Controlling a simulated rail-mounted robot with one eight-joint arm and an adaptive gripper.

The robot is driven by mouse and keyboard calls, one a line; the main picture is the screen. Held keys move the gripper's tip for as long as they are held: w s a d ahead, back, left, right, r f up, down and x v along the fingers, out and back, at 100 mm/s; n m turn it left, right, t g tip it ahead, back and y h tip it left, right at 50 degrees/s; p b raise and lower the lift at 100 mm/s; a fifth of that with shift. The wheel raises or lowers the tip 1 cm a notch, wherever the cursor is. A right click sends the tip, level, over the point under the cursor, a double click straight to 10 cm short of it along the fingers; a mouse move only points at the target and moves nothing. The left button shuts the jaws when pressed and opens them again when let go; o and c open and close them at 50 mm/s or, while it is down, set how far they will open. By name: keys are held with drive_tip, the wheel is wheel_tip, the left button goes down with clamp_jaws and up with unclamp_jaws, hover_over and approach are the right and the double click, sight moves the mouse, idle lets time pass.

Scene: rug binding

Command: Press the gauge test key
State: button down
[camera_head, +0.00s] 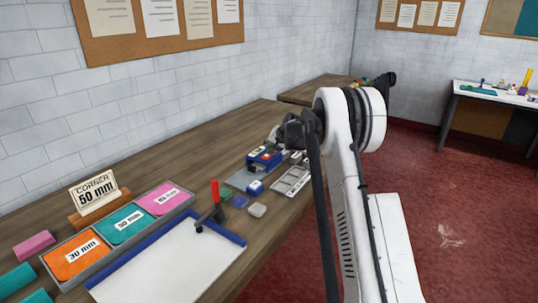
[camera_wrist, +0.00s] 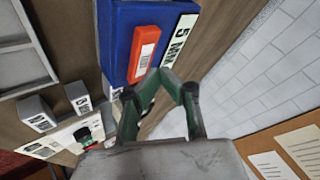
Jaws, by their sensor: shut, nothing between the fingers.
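A blue box (camera_wrist: 116,38) with an orange-red block (camera_wrist: 143,53) on its face fills the upper middle of the wrist view. The block carries a white label and may be the test key. A white "5 MM" plate (camera_wrist: 180,40) runs along the box's side. The blue box (camera_head: 262,160) also shows on the bench in the head view, just below my wrist. My gripper (camera_wrist: 161,76) is shut and empty, its green fingertips close to the block's lower end. I cannot tell whether they touch it. In the head view my wrist hides the fingers.
A grey slotted tray (camera_head: 292,180) lies beside the box. A compartment tray (camera_head: 118,226) and a blue-edged white board (camera_head: 168,266) occupy the near bench. The white brick wall is behind.

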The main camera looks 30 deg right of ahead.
drive_tip(key=shift+r+p, duration=0.75)
drive_tip(key=shift+r, duration=1.75)
